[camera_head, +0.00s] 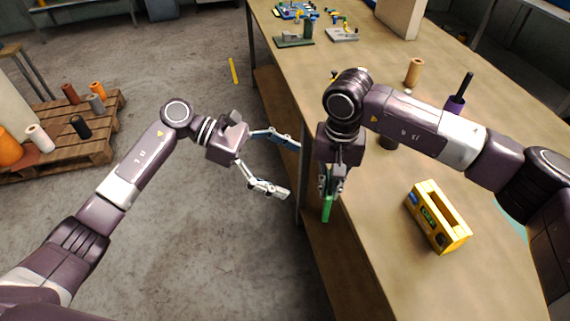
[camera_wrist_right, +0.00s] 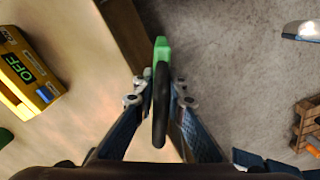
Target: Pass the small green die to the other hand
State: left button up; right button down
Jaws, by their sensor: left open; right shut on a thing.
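The small green die (camera_head: 327,209) hangs below my right gripper (camera_head: 329,186), beside the table's left edge. In the right wrist view the die (camera_wrist_right: 162,50) shows a green end and a black, elongated part between the fingers. My right gripper (camera_wrist_right: 160,100) is shut on it. My left gripper (camera_head: 285,168) is open and empty, over the floor to the left of the die, with its fingers pointing right towards it. A gap shows between the left fingertips and the die. Part of the die is hidden by the right fingers.
The table (camera_head: 400,290) has a yellow box (camera_head: 440,222) near the right gripper; it reads OFF in the wrist view. A tan cylinder (camera_head: 413,72) and a purple holder (camera_head: 455,104) stand farther back. A pallet (camera_head: 60,150) with spools lies on the floor at left.

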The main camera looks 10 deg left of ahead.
aim_at(332, 186)
pick_arm(q)
jog(key=x, duration=1.1)
jog(key=shift+d, duration=0.1)
jog(key=shift+c, duration=0.7)
jog(key=c, duration=1.5)
pick_arm(e)
jog(key=shift+r, duration=0.1)
pick_arm(q)
jog(key=shift+r, duration=0.15)
jog(key=shift+c, duration=0.2)
pick_arm(e)
jog(key=c, duration=1.9)
grip_release()
pick_arm(q)
jog(key=shift+w, duration=0.1)
